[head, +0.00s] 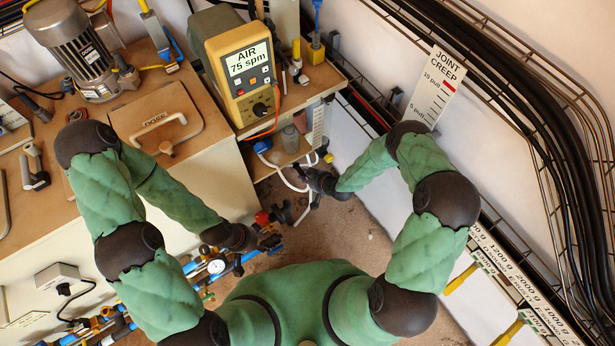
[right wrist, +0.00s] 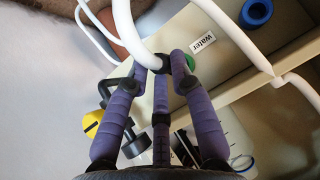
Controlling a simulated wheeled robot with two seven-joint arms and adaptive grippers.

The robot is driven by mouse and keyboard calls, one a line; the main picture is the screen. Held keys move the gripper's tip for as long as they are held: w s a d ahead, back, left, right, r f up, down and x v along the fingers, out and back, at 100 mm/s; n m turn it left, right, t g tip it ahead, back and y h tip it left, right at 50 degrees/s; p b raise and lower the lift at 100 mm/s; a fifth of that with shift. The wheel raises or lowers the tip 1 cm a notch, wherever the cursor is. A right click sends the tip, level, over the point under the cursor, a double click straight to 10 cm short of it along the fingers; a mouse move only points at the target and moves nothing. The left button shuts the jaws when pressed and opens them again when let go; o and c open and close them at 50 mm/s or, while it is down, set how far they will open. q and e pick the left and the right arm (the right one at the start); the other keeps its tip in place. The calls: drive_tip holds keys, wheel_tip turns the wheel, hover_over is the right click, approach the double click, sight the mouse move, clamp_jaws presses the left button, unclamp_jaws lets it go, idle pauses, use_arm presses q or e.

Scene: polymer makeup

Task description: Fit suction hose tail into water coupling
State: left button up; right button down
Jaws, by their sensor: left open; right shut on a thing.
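A thick white hose (right wrist: 127,28) curves down from the top of the right wrist view into my right gripper (right wrist: 160,66). The purple three-finger gripper is shut on it, and the fingers hide its tail end. A green ring (right wrist: 190,62) beside the "Water" label (right wrist: 203,42) lies just behind the fingertips and is partly covered; it looks like the water coupling. I cannot tell whether hose and ring touch. In the head view my right gripper (head: 309,179) is at the bench's lower shelf. My left gripper (head: 274,226) is open near a red knob (head: 262,217), its fingers hard to make out.
A blue ring (right wrist: 256,12) and more white hose (right wrist: 230,30) are near the right gripper, with a yellow-black knob (right wrist: 92,124) to its left. The yellow AIR box (head: 243,65) stands on the bench. Pipes and gauges (head: 217,266) lie below my left wrist.

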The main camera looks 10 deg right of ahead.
drive_tip(key=shift+w+a, duration=0.2)
drive_tip(key=shift+w, duration=0.3)
drive_tip(key=shift+w+a, duration=0.2)
drive_tip(key=shift+w, duration=0.3)
drive_tip(key=c, duration=1)
unclamp_jaws()
drive_tip(key=v, duration=1.2)
drive_tip(key=shift+s, duration=0.1)
